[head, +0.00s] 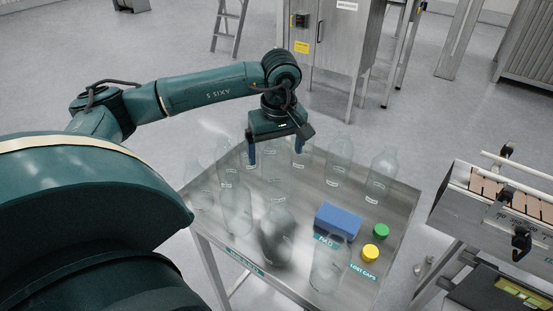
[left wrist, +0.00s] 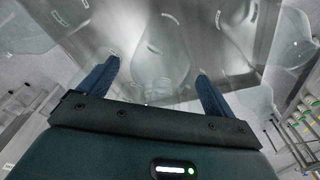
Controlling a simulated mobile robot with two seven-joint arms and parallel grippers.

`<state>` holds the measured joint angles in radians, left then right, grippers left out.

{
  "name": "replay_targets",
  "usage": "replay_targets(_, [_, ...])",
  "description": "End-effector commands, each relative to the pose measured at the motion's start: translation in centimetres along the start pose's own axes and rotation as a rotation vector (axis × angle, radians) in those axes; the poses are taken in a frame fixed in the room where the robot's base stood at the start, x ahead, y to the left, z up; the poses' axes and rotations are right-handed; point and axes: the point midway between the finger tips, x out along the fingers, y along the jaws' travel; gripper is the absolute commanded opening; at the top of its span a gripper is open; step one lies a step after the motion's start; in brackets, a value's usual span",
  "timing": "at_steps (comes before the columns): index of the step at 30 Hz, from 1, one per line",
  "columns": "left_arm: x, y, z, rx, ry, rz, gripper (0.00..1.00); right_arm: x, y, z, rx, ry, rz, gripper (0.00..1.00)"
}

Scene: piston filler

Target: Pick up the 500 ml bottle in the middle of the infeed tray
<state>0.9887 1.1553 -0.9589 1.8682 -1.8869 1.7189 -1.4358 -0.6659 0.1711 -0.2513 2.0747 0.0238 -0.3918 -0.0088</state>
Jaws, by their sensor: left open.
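The infeed tray (head: 398,212) is a steel table top with several clear, see-through bottles standing on it. One clear bottle (head: 276,182) stands near its middle, directly below my left gripper (head: 277,150). The left gripper points down with its two blue fingers apart, around the level of the bottle tops. In the left wrist view, a clear bottle (left wrist: 160,62) shows between the spread fingers of the left gripper (left wrist: 156,85); I cannot tell whether they touch it. The bottles overlap and their outlines are faint. My right gripper is not in view.
Other clear bottles stand close by, at the right (head: 381,178), behind (head: 340,160) and in front (head: 329,268). A blue pad (head: 338,219), a green cap (head: 381,231) and a yellow cap (head: 370,252) lie at the tray's right. A conveyor (head: 490,205) stands further right.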

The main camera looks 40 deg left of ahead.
Motion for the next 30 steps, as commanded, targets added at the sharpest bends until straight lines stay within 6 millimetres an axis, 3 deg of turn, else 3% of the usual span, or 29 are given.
replay_targets(5, [0.0,0.0,-0.01,0.0,0.0,0.0,0.9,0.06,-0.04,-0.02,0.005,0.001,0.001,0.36])
replay_targets(27, [-0.06,0.02,0.0,0.0,0.0,0.001,0.3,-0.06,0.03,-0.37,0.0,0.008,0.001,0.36])
replay_targets(30, [-0.07,0.02,0.0,0.0,0.0,0.001,0.3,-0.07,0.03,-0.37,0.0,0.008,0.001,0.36])
